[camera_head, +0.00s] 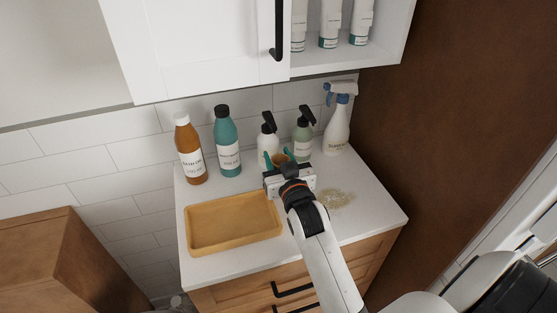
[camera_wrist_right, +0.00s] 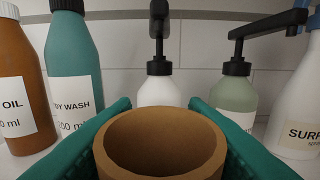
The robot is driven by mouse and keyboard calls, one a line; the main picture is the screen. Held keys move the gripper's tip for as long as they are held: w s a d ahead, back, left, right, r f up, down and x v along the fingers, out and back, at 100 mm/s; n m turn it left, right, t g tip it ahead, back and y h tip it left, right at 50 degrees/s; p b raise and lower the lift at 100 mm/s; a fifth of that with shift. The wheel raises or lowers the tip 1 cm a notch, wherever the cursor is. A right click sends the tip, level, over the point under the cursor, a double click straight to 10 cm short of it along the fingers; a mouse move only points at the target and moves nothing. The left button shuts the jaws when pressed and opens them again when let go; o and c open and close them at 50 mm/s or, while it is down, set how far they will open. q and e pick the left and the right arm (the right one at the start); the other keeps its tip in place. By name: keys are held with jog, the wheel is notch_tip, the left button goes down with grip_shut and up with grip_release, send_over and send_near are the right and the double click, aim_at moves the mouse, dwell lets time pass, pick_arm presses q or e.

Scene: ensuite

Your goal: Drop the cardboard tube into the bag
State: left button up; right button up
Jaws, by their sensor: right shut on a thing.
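My right gripper (camera_head: 280,158) is shut on the cardboard tube (camera_wrist_right: 160,145), a short brown ring with its open end showing between the teal fingers in the wrist view. In the head view only a small brown part of the tube shows between the fingers, above the back of the white counter (camera_head: 357,217). I cannot tell its exact height above the counter. No bag shows in either view. My left gripper is not in view.
Behind the tube stand a brown oil bottle (camera_head: 189,150), a teal body wash bottle (camera_head: 227,143), two pump bottles and a spray bottle (camera_head: 336,125). An empty yellow tray (camera_head: 233,222) lies left of my arm. A powdery patch (camera_head: 336,198) lies to the right.

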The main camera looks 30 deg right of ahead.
jog(key=shift+f, duration=0.25)
jog(key=o, duration=0.5)
jog(key=shift+f, duration=0.1)
jog(key=o, duration=0.4)
jog(key=shift+o, duration=0.2)
